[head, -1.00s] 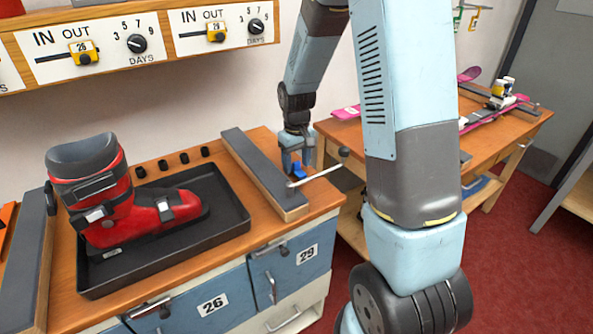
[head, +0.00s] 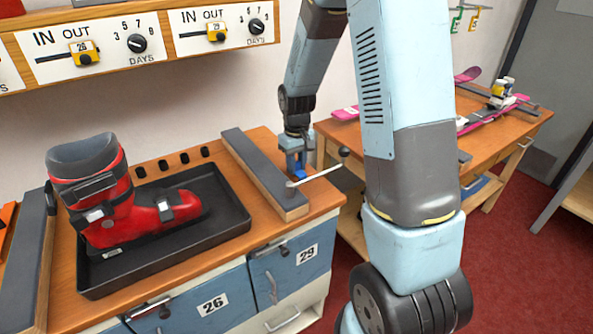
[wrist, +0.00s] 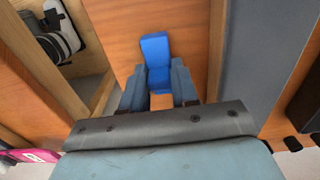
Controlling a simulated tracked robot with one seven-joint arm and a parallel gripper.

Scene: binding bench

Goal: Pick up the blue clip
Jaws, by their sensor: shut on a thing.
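The blue clip (wrist: 156,50) is in the middle of the wrist view, between the two fingers of my gripper (wrist: 158,88). My gripper is shut on it, with the clip's far end sticking out past the fingertips. In the head view the clip (head: 296,169) shows as a small blue patch below my gripper (head: 295,160), at the right end of the bench, just right of the grey-topped rail. Most of it is hidden by the fingers there. I cannot tell whether the clip touches the bench top.
A grey-topped wooden rail (head: 262,170) stands close left of my gripper. Further left a red ski boot (head: 108,205) stands in a black tray (head: 235,221). A lever with a round knob (head: 343,152) is close on the right. A second bench (head: 517,122) holds pink skis.

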